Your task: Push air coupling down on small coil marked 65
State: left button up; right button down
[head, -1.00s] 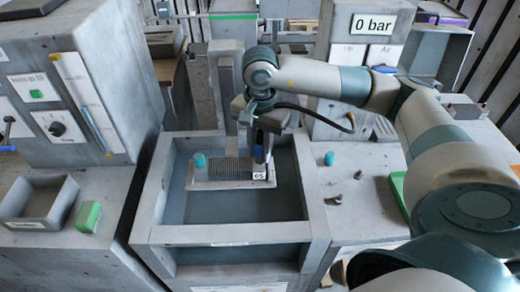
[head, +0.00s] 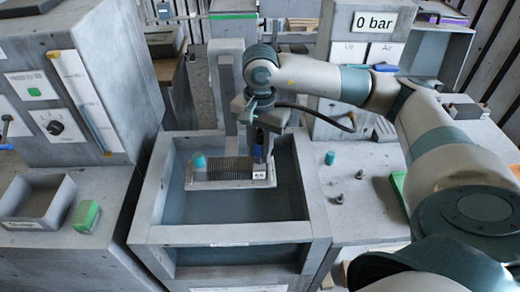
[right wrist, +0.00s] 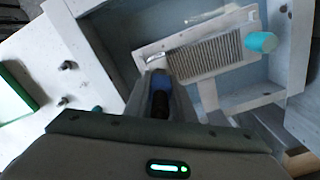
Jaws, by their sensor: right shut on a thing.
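The small coil (head: 225,169) is a finned block in a light frame inside the open grey basin. A label reading 65 (head: 259,175) is on its right end. A teal cap (head: 199,162) stands on its left end; it also shows in the right wrist view (right wrist: 261,42). The blue and black air coupling (head: 259,150) is upright over the coil's right end. My right gripper (head: 262,130) is shut on the coupling from above; the right wrist view shows the coupling (right wrist: 160,100) between the fingers. Whether it is fully seated is hidden. My left gripper is out of view.
A teal cap (head: 330,158) and two small dark fittings (head: 360,174) lie on the right bench. A grey tray (head: 38,200) and a green block (head: 85,216) are at left. A sign reads 0 bar (head: 374,22).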

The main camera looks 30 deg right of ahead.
aim_at(260, 132)
jog(key=c, duration=1.4)
grip_release()
jog(key=shift+r, duration=0.45)
notch_tip(260, 132, up, 5)
jog(key=shift+b, duration=0.95)
notch_tip(260, 132, up, 3)
jog(key=shift+r+b, duration=0.2)
jog(key=shift+b, duration=0.1)
notch_tip(260, 132, up, 6)
jog(key=shift+r, duration=0.1)
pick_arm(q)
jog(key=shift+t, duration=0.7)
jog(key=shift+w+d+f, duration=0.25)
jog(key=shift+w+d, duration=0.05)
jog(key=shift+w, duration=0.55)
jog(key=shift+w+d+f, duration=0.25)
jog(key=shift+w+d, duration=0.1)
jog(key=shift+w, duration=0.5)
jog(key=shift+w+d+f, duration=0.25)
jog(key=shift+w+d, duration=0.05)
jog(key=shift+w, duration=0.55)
pick_arm(e)
jog(key=shift+r, duration=0.95)
